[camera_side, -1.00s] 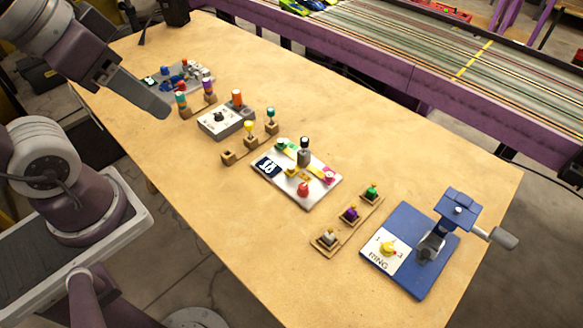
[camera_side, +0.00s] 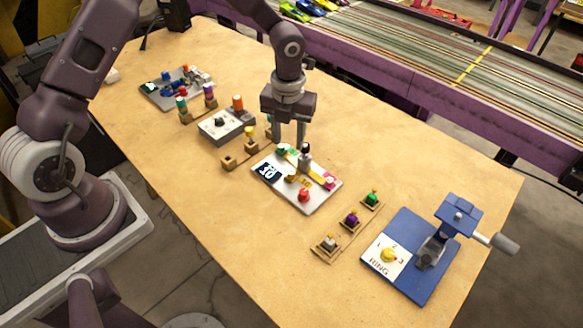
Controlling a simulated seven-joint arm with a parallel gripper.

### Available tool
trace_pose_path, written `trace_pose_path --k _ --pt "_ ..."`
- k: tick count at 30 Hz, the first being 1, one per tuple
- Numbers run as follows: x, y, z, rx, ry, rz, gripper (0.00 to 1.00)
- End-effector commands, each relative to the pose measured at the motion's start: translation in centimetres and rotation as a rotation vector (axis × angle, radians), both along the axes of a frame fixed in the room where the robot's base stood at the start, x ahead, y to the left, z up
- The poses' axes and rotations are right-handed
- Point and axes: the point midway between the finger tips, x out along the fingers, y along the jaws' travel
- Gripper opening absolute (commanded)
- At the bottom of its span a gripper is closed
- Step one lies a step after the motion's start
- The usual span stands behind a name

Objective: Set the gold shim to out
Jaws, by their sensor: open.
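A white board (camera_side: 318,199) stands mid-table with a dark number display (camera_side: 267,171) at its left end. A small gold piece (camera_side: 291,178), which looks like the gold shim, sits near the board's middle; its setting is too small to read. Red (camera_side: 304,195), pink (camera_side: 329,183) and green (camera_side: 282,149) pieces and a grey post with a dark top (camera_side: 305,157) are also on the board. My gripper (camera_side: 289,143) points down over the board's back edge, open, with nothing visible between its fingers. Its fingertips are close to the green piece and the post; I cannot tell whether they touch.
A blue ring press (camera_side: 410,279) with a yellow knob and a handle stands at right. Wooden holders with coloured knobs (camera_side: 350,220) lie before it. A grey dial box (camera_side: 226,126) and more knobbed holders stand left of the board. The table front is clear.

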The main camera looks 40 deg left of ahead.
Motion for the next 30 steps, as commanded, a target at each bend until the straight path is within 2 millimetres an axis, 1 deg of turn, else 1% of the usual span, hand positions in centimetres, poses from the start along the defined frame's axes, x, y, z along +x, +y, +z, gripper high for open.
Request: trace_pose_path --k 1,3,7,12,15,19,25,26,30 --pt "0.2 -0.3 -2.0 -0.016 0.02 -0.076 0.4" --pt "0.4 -0.5 -3.5 -0.031 0.033 -0.157 0.4" --pt "0.4 -0.6 -5.3 -0.037 0.037 -0.2 0.4" --pt "0.3 -0.7 -8.7 -0.036 0.039 -0.198 0.4" --pt "0.3 -0.7 -10.2 -0.036 0.039 -0.197 0.4" --pt "0.4 -0.6 -11.1 -0.036 0.037 -0.196 0.4" --pt "0.4 -0.6 -11.2 -0.036 0.037 -0.195 0.4" --pt "0.4 -0.6 -11.2 -0.035 0.037 -0.195 0.38" --pt "0.4 -0.6 -11.1 -0.035 0.037 -0.194 0.11"
